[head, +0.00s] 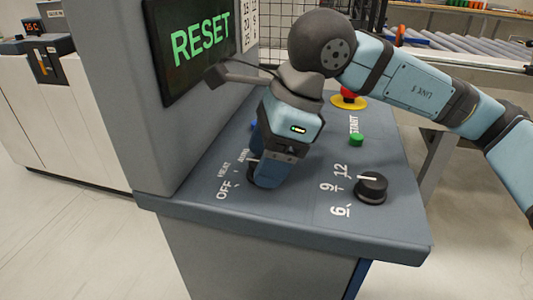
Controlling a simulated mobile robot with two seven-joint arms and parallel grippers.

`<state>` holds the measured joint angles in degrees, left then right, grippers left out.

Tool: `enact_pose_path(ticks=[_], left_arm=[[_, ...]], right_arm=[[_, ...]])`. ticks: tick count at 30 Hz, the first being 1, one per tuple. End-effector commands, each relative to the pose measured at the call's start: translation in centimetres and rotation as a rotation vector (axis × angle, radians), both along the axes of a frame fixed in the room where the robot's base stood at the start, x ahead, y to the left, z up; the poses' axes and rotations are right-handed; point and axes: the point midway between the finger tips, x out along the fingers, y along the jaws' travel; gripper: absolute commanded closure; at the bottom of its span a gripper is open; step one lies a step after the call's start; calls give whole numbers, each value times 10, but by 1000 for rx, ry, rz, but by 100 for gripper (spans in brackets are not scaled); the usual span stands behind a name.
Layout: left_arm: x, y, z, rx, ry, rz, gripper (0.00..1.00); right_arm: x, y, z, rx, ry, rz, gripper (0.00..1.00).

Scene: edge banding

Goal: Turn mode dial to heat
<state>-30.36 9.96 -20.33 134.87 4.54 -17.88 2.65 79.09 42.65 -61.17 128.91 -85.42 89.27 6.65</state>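The mode dial (251,168) is a dark knob on the sloped grey control panel (300,215), beside the printed labels OFF, HEAT and AUTO. A white pointer mark shows at its edge, near the AUTO label. Most of the dial is hidden behind my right gripper (268,172). That gripper reaches down from above with its fingers at the dial. I cannot tell whether the fingers are shut on it. My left gripper is not in view.
A screen (192,45) reading RESET stands behind the panel. A second black dial (371,187) marked 6, 9 and 12, a green START button (356,140) and a red emergency stop (348,95) sit to the right. A blue button (254,126) is partly hidden.

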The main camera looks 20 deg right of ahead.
Motion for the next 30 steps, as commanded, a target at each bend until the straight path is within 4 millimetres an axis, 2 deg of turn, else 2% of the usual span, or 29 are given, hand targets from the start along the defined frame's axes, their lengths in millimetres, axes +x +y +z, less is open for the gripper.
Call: enact_pose_path(ticks=[5, 8, 12, 21, 25, 30], left_arm=[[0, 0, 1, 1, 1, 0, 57], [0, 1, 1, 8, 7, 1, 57], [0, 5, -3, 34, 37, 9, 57], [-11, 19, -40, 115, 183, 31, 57], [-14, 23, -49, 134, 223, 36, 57], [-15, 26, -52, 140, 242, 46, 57]], right_arm=[[0, -1, 2, 0, 0, 0, 35], [0, -4, 12, 1, -2, -2, 35], [-2, -14, 37, 1, -3, -2, 35], [-8, -39, 99, 1, -3, -2, 35], [-9, -46, 116, 1, -1, -1, 35], [-10, -51, 127, 0, -1, 0, 35]])
